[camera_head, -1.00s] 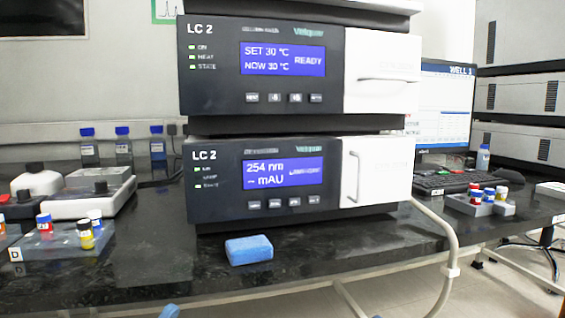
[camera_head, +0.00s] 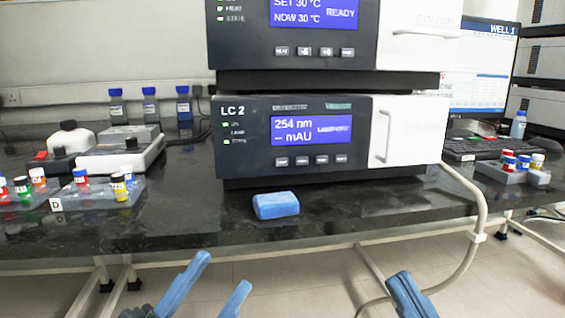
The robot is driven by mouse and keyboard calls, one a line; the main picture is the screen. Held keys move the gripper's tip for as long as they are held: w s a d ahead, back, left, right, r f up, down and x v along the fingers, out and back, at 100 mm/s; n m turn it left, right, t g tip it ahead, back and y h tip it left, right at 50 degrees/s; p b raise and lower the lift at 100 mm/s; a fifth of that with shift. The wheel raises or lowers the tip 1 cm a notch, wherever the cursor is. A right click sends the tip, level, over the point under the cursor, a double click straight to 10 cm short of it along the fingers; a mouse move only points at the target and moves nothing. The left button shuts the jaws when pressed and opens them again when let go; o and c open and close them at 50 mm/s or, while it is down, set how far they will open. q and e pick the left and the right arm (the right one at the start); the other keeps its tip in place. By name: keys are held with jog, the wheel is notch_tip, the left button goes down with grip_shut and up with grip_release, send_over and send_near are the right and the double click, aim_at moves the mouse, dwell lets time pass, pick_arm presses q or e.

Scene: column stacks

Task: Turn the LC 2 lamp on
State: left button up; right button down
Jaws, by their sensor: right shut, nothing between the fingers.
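The LC 2 detector module (camera_head: 240,150) is the lower dark unit in the stack, with a blue screen (camera_head: 311,130) reading 254 nm and dashes before mAU. The smaller word at the screen's right is blurred. A row of small buttons (camera_head: 301,161) lies under the screen, their labels too small to read. Small status lights (camera_head: 226,133) sit at its left; their exact state is hard to tell. My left gripper (camera_head: 226,270) is open and empty, low in front of the bench. My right gripper (camera_head: 402,275) is shut and empty, low at the right. Neither touches the module.
A blue sponge (camera_head: 276,205) lies on the black bench (camera_head: 190,215) before the stack. Vial racks (camera_head: 100,193) stand left, another rack (camera_head: 505,172) right. A pale hose (camera_head: 468,262) hangs at right.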

pick_arm(q)
jog(key=shift+c, duration=0.5)
grip_shut()
dwell(1.2)
